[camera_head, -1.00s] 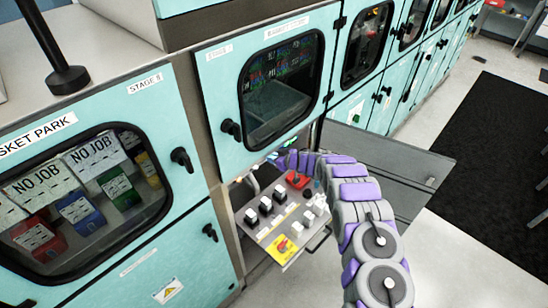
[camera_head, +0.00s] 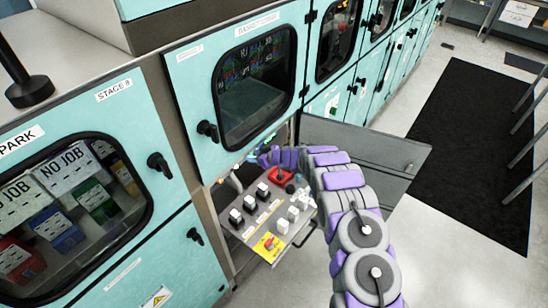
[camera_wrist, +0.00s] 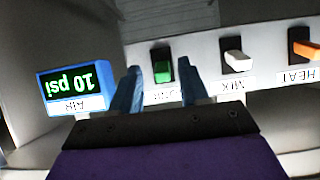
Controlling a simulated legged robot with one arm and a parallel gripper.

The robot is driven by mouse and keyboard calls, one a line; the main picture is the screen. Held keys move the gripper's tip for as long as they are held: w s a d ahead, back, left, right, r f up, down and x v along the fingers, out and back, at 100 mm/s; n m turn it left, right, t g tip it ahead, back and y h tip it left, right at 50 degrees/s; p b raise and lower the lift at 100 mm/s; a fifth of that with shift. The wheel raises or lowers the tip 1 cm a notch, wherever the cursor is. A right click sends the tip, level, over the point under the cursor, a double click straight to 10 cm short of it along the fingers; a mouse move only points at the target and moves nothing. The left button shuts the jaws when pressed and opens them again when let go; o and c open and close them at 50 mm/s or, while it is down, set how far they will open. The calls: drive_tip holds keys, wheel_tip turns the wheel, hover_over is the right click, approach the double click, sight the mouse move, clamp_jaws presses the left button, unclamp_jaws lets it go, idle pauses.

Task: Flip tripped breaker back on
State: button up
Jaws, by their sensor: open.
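In the wrist view, a panel seen upside down carries a green switch (camera_wrist: 162,68), a white switch (camera_wrist: 236,60) labelled MIX and an orange switch (camera_wrist: 303,45) labelled HEAT. My gripper (camera_wrist: 160,76) is open, its two blue fingers on either side of the green switch, with nothing held. Whether the fingers touch the switch I cannot tell. The green switch's label is partly hidden by my gripper. Which switch is tripped is not clear. In the head view my purple and grey arm reaches into the open lower cabinet; the gripper itself is hidden there.
A blue display (camera_wrist: 75,88) reading 10 psi sits left of the fingers. In the head view, a pulled-out control panel (camera_head: 262,228) with several switches and a red control (camera_head: 281,175) lies beside my arm. An open grey door (camera_head: 375,150) stands right of the arm.

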drive_tip(key=v, duration=1.5)
drive_tip(key=shift+s+d+r, duration=0.15)
drive_tip(key=shift+d+r, duration=0.1)
